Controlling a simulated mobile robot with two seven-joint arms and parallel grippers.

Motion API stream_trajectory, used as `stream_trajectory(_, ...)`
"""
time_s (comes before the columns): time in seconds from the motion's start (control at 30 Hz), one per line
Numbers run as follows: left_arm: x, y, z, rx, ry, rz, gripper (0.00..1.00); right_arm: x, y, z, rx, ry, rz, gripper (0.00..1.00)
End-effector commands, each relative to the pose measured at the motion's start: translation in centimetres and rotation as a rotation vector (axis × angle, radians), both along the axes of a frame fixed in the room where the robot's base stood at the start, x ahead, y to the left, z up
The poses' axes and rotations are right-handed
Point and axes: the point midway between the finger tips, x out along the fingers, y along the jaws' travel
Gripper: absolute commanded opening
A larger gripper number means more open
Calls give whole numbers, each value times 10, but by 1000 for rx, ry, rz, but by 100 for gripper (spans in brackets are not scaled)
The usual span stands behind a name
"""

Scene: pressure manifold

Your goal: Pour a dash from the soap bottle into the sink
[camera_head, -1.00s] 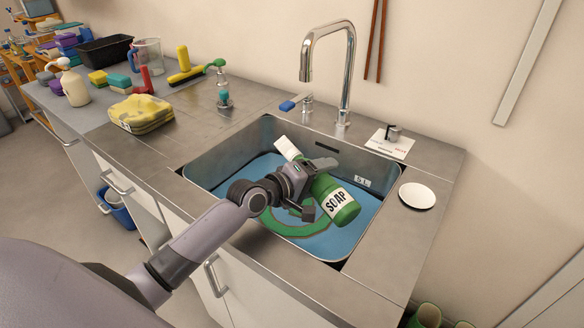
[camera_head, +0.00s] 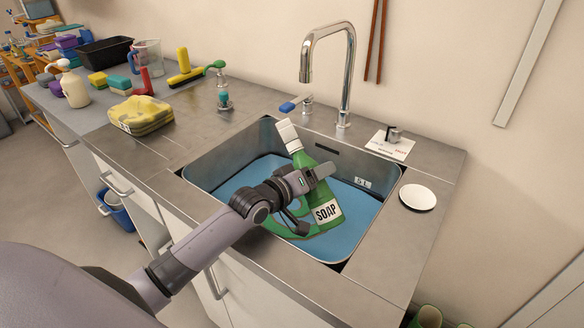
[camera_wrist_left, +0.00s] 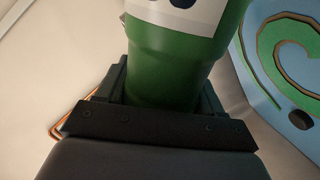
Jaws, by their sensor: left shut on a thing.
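The green soap bottle (camera_head: 312,168) with a white cap and a white SOAP label is over the sink (camera_head: 228,160). It leans with its cap up and to the left. My left gripper (camera_head: 309,194) is shut around the bottle's body. In the left wrist view the green bottle (camera_wrist_left: 165,68) stands between the jaws, and its cap is out of that view. The sink has a blue inside, and a green curl shows in it in the left wrist view (camera_wrist_left: 275,50). My right gripper is not in view.
A chrome tap (camera_head: 347,75) arches over the sink's back edge. A white round dish (camera_head: 417,197) lies on the right rim. A yellow sponge pack (camera_head: 140,114), a white pump bottle (camera_head: 74,88) and a black tub (camera_head: 104,50) stand on the left counter.

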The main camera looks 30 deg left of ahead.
Motion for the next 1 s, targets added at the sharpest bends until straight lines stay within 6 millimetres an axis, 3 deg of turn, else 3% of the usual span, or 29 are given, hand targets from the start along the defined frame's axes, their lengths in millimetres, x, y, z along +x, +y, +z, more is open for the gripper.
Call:
stream_trajectory(0.17,3,5,12,204,-108,0,18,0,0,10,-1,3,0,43)
stream_trajectory(0.4,0,-2,26,437,-226,2,18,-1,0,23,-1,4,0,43)
stream_trajectory(0.6,-2,-5,25,621,-320,2,18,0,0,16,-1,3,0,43)
stream_trajectory(1.0,-2,-6,55,767,-397,4,18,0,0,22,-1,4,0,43)
